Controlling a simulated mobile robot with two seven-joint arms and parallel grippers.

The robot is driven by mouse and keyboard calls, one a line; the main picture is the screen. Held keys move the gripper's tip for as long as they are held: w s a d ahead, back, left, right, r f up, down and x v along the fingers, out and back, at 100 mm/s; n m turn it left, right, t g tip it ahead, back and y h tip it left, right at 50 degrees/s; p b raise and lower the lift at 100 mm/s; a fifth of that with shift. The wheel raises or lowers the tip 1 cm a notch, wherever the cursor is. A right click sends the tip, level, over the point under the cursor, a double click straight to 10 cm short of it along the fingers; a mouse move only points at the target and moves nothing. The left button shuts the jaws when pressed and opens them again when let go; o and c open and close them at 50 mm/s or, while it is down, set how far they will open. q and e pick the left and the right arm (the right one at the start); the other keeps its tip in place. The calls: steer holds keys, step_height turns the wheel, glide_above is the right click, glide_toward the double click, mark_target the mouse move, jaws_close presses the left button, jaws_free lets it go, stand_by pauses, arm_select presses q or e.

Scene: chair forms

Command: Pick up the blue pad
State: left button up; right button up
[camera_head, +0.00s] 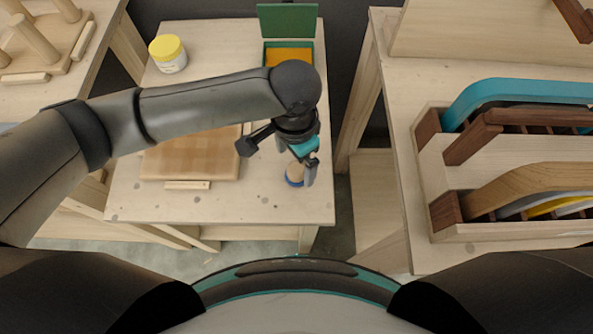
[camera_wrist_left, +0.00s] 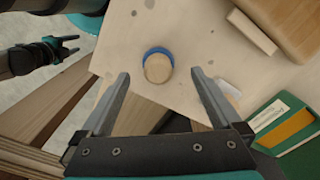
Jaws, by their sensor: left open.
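The blue pad (camera_head: 294,176) is a round blue disc with a rounded wooden top. It rests on the pale wooden table (camera_head: 260,208) near its front right corner. In the left wrist view the pad (camera_wrist_left: 157,67) shows beyond the fingertips, centred between them. My left gripper (camera_head: 297,160) is open and empty above the pad, with its fingers apart. In the head view the gripper partly hides the pad. My right gripper (camera_wrist_left: 71,45) shows at the upper left of the left wrist view, open and away from the table.
A wooden board (camera_head: 195,160) with a small wooden strip (camera_head: 187,185) in front lies left of the pad. A yellow-lidded jar (camera_head: 168,54) and an open green box (camera_head: 288,22) stand at the back. A rack of curved pieces (camera_head: 520,140) is on the right bench. The table's front is clear.

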mark_target(296, 168)
arm_select(q)
step_height(296, 168, down, 4)
steer(key=shift+s+d+f+b, duration=0.1)
steer(key=shift+d+f+b, duration=0.1)
steer(key=shift+b, duration=0.55)
steer(key=shift+r, duration=0.1)
jaws_close()
step_height(296, 168, up, 20)
steer(key=p, duration=0.6)
steer(key=c, duration=0.6)
jaws_free()
steer(key=shift+c, duration=0.2)
steer(key=c, duration=0.6)
